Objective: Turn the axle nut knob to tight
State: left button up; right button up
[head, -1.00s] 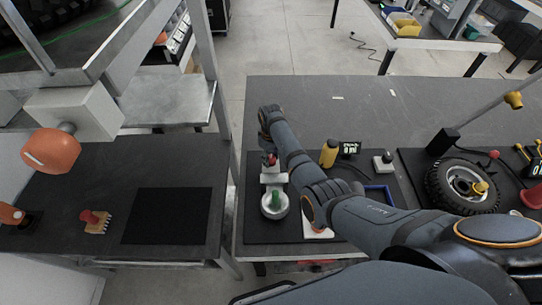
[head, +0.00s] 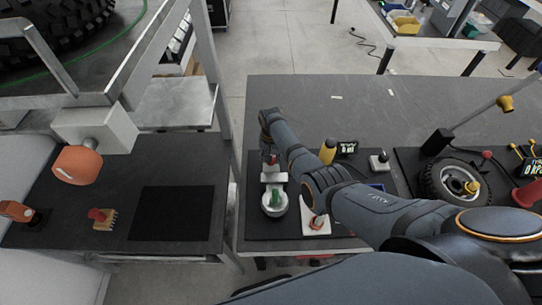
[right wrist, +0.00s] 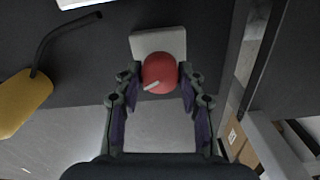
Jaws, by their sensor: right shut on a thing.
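The axle nut knob, a round red knob (right wrist: 160,72) with a white pointer, sits on a pale square base (right wrist: 158,42). In the right wrist view the pointer is at the knob's lower left. My right gripper (right wrist: 160,80) has one finger on each side of the knob and is shut on it. In the head view the arm comes in from the right, and the red knob (head: 270,158) shows just under the gripper (head: 268,150). Any tight mark is too small to read. My left gripper is not in view.
A round pale fixture with a green handle (head: 275,197) stands just in front. A white plate with a red knob (head: 317,222), a yellow bottle (head: 328,150) and a small display (head: 347,147) are close to the arm.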

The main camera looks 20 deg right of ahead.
jog(key=m, duration=0.5)
jog(key=shift+r+m+p, duration=0.1)
jog(key=shift+m+p, duration=0.2)
jog(key=shift+p, duration=0.05)
jog(key=m, duration=0.5)
jog(key=shift+w, duration=0.1)
jog(key=shift+m, duration=0.4)
jog(key=o, duration=1.2)
jog(key=shift+c, duration=0.2)
notch_tip(320, 180, up, 12)
